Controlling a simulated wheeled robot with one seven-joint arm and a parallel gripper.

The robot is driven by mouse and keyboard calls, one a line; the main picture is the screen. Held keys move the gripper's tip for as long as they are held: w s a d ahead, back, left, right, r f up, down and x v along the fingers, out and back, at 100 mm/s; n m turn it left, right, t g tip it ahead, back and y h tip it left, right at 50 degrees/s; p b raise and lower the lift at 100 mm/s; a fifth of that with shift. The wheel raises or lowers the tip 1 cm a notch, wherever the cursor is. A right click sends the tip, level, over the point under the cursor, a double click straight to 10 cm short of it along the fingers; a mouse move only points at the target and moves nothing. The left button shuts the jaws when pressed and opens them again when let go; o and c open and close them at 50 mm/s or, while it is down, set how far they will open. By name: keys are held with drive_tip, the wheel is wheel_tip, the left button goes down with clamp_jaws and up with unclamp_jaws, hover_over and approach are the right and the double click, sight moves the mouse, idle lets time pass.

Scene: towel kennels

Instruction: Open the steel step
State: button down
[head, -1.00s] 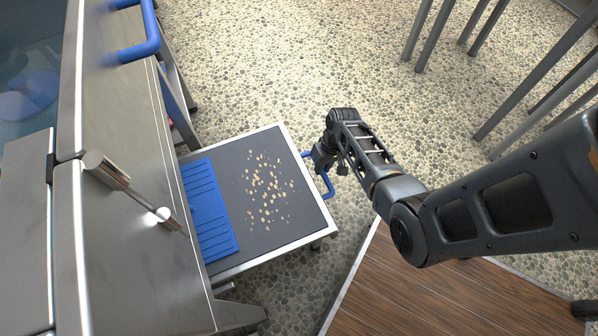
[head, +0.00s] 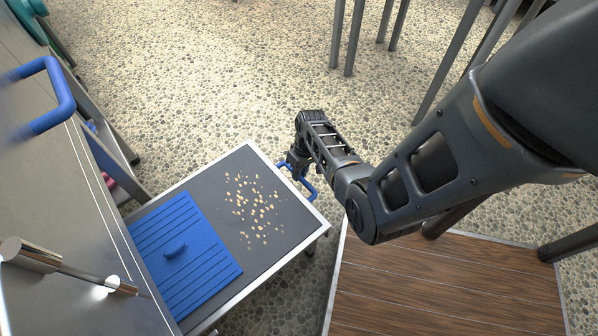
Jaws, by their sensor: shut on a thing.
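The steel step (head: 321,224) stands pulled out from under the steel cabinet (head: 62,190) on the left. It has a dark top with a pale metal rim.
A wood-topped surface (head: 450,285) with a metal edge lies right of the step, below my arm. Grey legs (head: 345,40) stand at the top. A blue bar handle (head: 50,95) sticks out from the cabinet. Pebbled floor (head: 190,80) beyond the step is clear.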

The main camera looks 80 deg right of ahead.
drive_tip(key=c, duration=1.1)
unclamp_jaws()
drive_tip(key=shift+o, duration=0.2)
wheel_tip(320, 180, up, 8)
drive_tip(key=d+p, duration=0.1)
drive_tip(key=p, duration=0.2)
drive_tip(key=shift+s+f, duration=0.2)
drive_tip(key=shift+s, duration=0.2)
